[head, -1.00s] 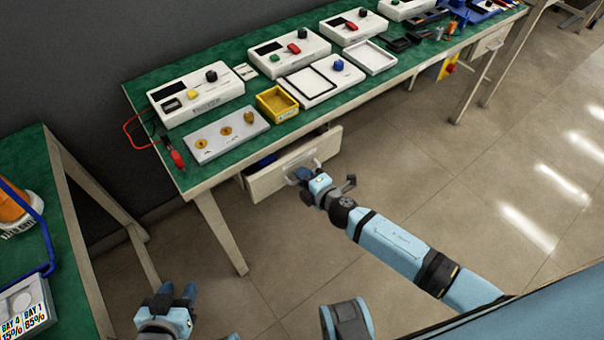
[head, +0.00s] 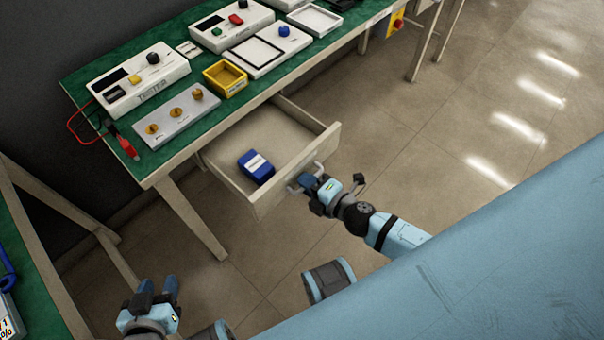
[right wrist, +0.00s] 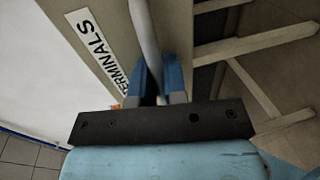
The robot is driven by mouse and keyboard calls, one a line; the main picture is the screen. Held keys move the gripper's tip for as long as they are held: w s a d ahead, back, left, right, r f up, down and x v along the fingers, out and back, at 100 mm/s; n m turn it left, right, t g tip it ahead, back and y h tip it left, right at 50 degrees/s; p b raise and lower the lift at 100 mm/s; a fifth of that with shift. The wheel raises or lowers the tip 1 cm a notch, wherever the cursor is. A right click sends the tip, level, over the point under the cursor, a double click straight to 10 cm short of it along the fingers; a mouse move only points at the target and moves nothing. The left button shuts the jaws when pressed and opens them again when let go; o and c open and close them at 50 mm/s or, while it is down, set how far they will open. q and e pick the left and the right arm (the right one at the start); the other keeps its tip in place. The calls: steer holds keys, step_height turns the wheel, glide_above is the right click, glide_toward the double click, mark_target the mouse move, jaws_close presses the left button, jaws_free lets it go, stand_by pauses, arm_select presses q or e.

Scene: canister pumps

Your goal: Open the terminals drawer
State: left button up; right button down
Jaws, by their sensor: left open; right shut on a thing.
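The terminals drawer (head: 291,180) is pulled well out from under the green-topped bench in the head view. A blue box with a white label (head: 256,166) lies inside it. My right gripper (head: 311,182) is shut on the drawer's handle (head: 296,187) at the front panel. In the right wrist view the blue fingers (right wrist: 163,82) are on either side of the handle bar (right wrist: 145,35), beside a white label reading TERMINALS (right wrist: 97,50). My left gripper (head: 158,290) is open and empty at the lower left, over the floor.
On the bench stand a tester box (head: 138,82), a grey plate with brass knobs (head: 177,118), a yellow bin (head: 225,78) and a red-handled probe (head: 122,143). A bench leg (head: 190,222) stands left of the drawer. The floor in front is clear.

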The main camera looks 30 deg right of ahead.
steer(key=c, duration=1.5)
jaws_free()
steer(key=shift+o, duration=0.2)
arm_select(q)
steer(key=shift+f, duration=0.1)
steer(key=shift+b, duration=0.45)
arm_select(e)
steer(key=v, duration=1.4)
arm_select(q)
steer(key=shift+f, duration=0.1)
